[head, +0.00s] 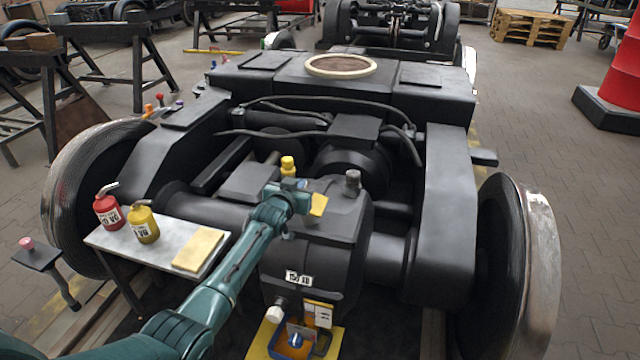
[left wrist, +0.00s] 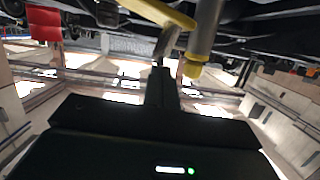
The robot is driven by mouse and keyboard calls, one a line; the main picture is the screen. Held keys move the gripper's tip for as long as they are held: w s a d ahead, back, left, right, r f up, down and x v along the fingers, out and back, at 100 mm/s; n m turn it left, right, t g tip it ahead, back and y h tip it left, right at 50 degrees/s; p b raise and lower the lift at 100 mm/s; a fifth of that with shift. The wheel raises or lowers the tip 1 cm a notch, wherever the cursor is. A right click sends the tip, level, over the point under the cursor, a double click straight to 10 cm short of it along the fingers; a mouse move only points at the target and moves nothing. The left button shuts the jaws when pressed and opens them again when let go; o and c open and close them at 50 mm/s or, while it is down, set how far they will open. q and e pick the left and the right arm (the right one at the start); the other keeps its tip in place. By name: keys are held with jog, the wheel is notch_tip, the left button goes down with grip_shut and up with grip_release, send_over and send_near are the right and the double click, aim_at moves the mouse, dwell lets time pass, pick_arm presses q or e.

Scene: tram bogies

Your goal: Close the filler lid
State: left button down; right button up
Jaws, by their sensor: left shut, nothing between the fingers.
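The dark gearbox (head: 318,235) stands in the middle of the near end of the bogie. A flat yellow piece (head: 318,205), which looks like the filler lid, sits tilted on top of it. It seems to show as a yellow bar in the left wrist view (left wrist: 155,12). A yellow capped post (head: 288,166) stands behind my left gripper (head: 300,201). The gripper is shut and empty, right beside the yellow piece; whether they touch I cannot tell. Its grey fingers (left wrist: 166,44) show close to the yellow bar in the wrist view. The filler opening is hidden.
A side table (head: 150,250) on the left holds a red oil can (head: 108,212), a yellow oil can (head: 143,222) and a yellow cloth (head: 199,249). A grey plug (head: 352,183) stands on the gearbox. A yellow tray (head: 258,342) lies below it. Wheels flank the bogie.

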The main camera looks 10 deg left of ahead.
pick_arm(q)
jog(key=shift+a+f, duration=0.65)
jog(key=shift+f, duration=0.1)
pick_arm(e)
jog(key=shift+a+f, duration=0.3)
jog(key=shift+a, duration=0.1)
pick_arm(q)
jog(key=shift+a, duration=0.1)
pick_arm(e)
jog(key=shift+w+a, duration=0.1)
jog(key=shift+r, duration=0.1)
